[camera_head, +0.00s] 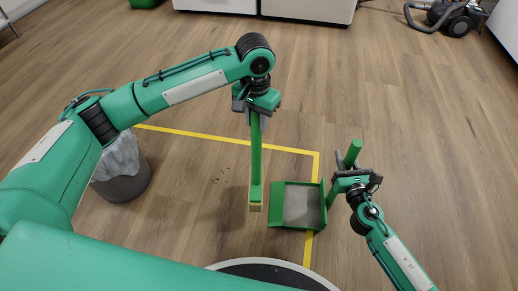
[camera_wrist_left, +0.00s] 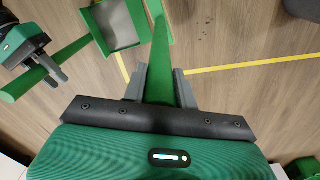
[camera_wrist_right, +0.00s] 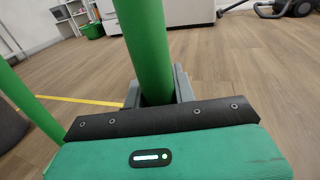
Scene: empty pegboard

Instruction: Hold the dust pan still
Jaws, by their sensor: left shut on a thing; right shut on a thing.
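The green dust pan (camera_head: 277,207) with a grey inner floor lies at the centre right, on or just above the floor. Its green handle (camera_head: 354,150) rises to the right. My right gripper (camera_head: 347,172) is shut on that handle, which shows large between its fingers in the right wrist view (camera_wrist_right: 146,45). My left gripper (camera_head: 256,112) is shut on the long green handle of a broom (camera_head: 256,150), held upright with its pale bristle end (camera_head: 255,206) low, left of the pan. The pan also shows in the left wrist view (camera_wrist_left: 120,24). Whether the bristles touch the floor is unclear.
Dark dirt specks (camera_head: 221,179) lie on the wooden floor left of the broom. A yellow floor line (camera_head: 210,137) runs behind and under the pan. A grey bin with a bag (camera_head: 123,180) stands at left. A vacuum cleaner (camera_head: 455,17) is far right.

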